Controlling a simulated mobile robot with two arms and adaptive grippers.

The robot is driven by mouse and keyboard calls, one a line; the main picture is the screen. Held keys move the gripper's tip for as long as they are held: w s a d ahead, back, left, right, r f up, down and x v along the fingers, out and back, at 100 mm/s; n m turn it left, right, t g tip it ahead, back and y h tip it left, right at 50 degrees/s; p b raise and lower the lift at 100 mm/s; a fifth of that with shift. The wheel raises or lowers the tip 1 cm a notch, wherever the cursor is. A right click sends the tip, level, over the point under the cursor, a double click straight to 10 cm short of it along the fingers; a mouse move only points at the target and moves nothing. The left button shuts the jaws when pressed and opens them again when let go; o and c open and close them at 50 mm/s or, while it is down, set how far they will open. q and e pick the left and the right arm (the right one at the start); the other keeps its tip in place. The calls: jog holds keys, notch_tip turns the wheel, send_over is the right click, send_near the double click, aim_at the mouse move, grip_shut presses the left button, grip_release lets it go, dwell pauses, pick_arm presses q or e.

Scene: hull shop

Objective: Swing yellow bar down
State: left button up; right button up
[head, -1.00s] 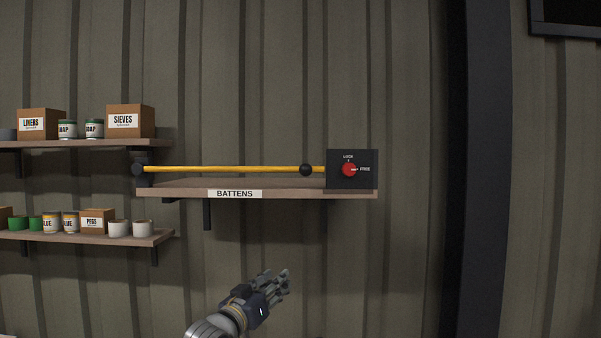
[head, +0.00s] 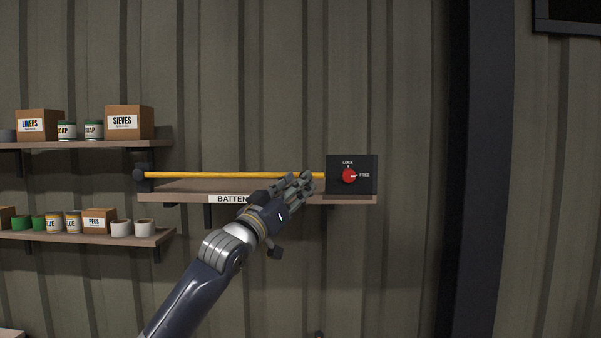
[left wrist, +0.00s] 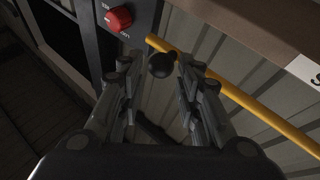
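The yellow bar (head: 220,175) lies level along the front of the battens shelf, from a dark pivot (head: 140,175) at left to a black box (head: 366,165) at right. The red knob (head: 349,176) on the box has its pointer toward FREE. My left gripper (head: 302,181) is at the bar's right end and hides the black ball knob in the head view. In the left wrist view the ball knob (left wrist: 161,65) shows between the fingertips of my open left gripper (left wrist: 155,70), with a gap on both sides.
The BATTENS shelf (head: 170,197) is right behind and below the bar. Two shelves at left hold boxes such as SIEVES (head: 122,121) and PEGS (head: 99,221), plus several tins. A dark post (head: 478,180) stands at right. The wall below the bar is clear.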

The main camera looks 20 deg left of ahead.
pick_arm(q)
jog(key=shift+p+x, duration=0.3)
jog(key=shift+x, duration=0.7)
